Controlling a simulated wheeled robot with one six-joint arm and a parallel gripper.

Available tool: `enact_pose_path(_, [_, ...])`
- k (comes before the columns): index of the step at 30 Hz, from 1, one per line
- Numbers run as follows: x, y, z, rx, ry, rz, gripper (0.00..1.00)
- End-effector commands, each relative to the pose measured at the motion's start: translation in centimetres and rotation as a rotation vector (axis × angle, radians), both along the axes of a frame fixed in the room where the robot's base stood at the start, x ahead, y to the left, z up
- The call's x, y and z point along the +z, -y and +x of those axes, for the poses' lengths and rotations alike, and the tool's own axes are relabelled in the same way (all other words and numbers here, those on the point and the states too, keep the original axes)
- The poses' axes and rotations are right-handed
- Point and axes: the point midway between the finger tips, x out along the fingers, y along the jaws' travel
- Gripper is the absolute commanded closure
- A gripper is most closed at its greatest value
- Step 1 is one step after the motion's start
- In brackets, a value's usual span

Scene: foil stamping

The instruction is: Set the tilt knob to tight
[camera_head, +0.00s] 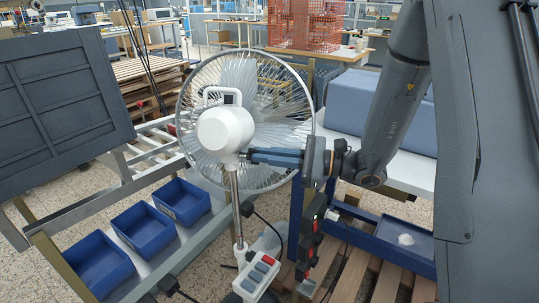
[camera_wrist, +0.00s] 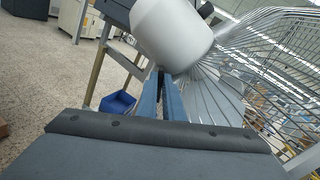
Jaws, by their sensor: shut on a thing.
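A white pedestal fan stands in the middle of the head view, with a rounded motor housing (camera_head: 226,130) and a wire cage (camera_head: 293,97). Its metal pole (camera_head: 235,205) runs down to a control box with several buttons (camera_head: 257,275). My gripper (camera_head: 247,155) reaches in from the right, its blue fingers closed at the neck just under the housing. In the wrist view the closed fingers (camera_wrist: 163,77) end under the white housing (camera_wrist: 172,32). The tilt knob is hidden between the fingertips, and its setting cannot be read.
Blue bins (camera_head: 143,229) sit on a rack at the left, beside a dark panel (camera_head: 62,105). A blue bench frame (camera_head: 379,240) with a pale top stands at the right. The fan cage is close behind my fingers. Wooden pallets lie below.

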Motion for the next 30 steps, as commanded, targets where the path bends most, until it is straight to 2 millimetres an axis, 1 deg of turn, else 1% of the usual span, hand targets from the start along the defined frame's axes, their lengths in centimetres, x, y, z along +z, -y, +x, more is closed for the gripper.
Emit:
enact_pose_path(1, [-0.1,0.0,-0.1,0.002,-0.004,0.0,1.0])
enact_pose_path(2, [-0.1,0.0,-0.1,0.002,-0.004,0.0,0.91])
enact_pose_path(3, [-0.1,0.0,-0.1,0.002,-0.004,0.0,0.85])
enact_pose_path(11, [-0.1,0.0,-0.1,0.001,-0.001,-0.001,0.85])
enact_pose_path(14, [-0.1,0.4,-0.1,0.0,0.0,-0.001,0.85])
enact_pose_path(17, [-0.2,1.6,-0.4,-0.003,0.0,-0.001,0.85])
enact_pose_path(24, [-0.2,5.3,-1.6,-0.003,0.0,-0.001,0.85])
enact_pose_path(27, [-0.2,6.5,-2.0,-0.002,-0.001,-0.001,0.85])
enact_pose_path(30, [-0.2,7.2,-2.2,-0.001,-0.002,-0.001,0.85])
